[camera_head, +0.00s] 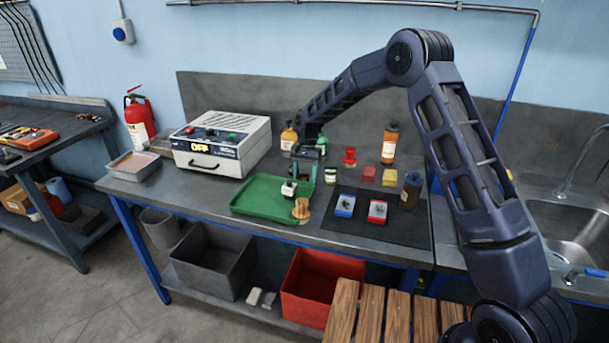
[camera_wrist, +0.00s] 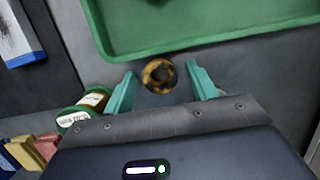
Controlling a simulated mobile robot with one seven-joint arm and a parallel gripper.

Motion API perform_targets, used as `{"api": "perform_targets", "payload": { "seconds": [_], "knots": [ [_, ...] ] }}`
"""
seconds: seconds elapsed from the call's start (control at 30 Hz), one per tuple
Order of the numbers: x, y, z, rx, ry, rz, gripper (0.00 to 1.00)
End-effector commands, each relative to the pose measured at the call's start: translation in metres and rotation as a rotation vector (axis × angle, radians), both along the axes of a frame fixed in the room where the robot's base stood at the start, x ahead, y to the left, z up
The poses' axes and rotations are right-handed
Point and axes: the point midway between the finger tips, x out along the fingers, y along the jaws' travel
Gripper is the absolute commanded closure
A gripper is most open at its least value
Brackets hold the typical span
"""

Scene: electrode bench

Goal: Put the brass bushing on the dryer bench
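The brass bushing, a brown-and-black mottled ring (camera_wrist: 159,76), appears to lie on the grey bench just outside the rim of a green tray (camera_wrist: 215,40). My gripper (camera_wrist: 161,78) is above it, with its teal fingers apart on either side of the ring and a gap on each side. In the head view my gripper (camera_head: 308,153) points down behind the green tray (camera_head: 258,207), and I cannot make out the ring there. A light grey box with an "OFF" display (camera_head: 222,143) stands on this workbench (camera_head: 190,206). I cannot tell which surface is the dryer bench.
A green-lidded jar (camera_wrist: 92,102) stands close to one finger; bottles and coloured blocks are nearby. Blue (camera_head: 345,206) and red (camera_head: 377,211) boxes lie on a dark mat. A tan piece (camera_head: 301,208) is at the tray's corner. Another bench (camera_head: 62,133) stands left; a sink (camera_head: 572,225) is right.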

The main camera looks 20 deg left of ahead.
Motion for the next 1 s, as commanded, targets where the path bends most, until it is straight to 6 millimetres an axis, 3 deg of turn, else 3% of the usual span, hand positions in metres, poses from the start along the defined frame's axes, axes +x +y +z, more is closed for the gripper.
{"api": "perform_targets", "payload": {
  "seconds": [0.37,0.8,1.0],
  "knots": [
    [0.001,0.000,0.008,0.000,0.000,0.000,0.43],
    [0.023,0.000,0.083,0.002,-0.001,-0.001,0.43],
    [0.030,0.001,0.108,0.001,-0.001,0.000,0.43]
  ]
}}
